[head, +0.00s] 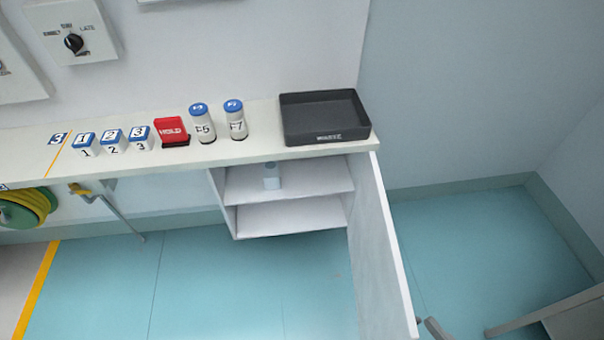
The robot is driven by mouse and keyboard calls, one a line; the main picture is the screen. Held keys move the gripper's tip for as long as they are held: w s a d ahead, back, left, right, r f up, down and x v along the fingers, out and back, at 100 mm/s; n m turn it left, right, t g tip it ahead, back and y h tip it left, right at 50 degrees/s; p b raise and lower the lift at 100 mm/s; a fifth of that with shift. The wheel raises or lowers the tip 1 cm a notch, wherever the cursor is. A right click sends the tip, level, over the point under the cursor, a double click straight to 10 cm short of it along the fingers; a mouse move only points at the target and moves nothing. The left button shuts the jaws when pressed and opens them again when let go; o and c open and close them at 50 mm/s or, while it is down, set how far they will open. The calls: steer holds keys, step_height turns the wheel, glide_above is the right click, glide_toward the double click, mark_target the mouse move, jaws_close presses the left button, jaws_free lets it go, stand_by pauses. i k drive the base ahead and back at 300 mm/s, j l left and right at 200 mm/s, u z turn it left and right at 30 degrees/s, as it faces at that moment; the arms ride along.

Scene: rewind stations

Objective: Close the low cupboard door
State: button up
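The low cupboard (237,224) is a white box under the right end of the bench, with its front open and its shelves showing. Its white door (380,250) is hinged at the cupboard's right side. The door stands wide open, swung out towards me, with its free edge near the bottom of the head view. My gripper is not clearly seen.
The bench (250,148) carries a black tray (325,118), a red block (171,131), two blue-capped bottles and numbered blocks. A green-and-yellow hose reel (25,207) hangs at left. A grey-white piece (560,310) stands at lower right. The blue floor before the cupboard is clear.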

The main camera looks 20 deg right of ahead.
mark_target(384, 308)
steer(key=k+l, duration=0.2)
steer(key=k, duration=0.3)
steer(key=k+j, duration=0.15)
steer(key=j, duration=0.2)
steer(key=k+j, duration=0.15)
steer(key=j, duration=0.2)
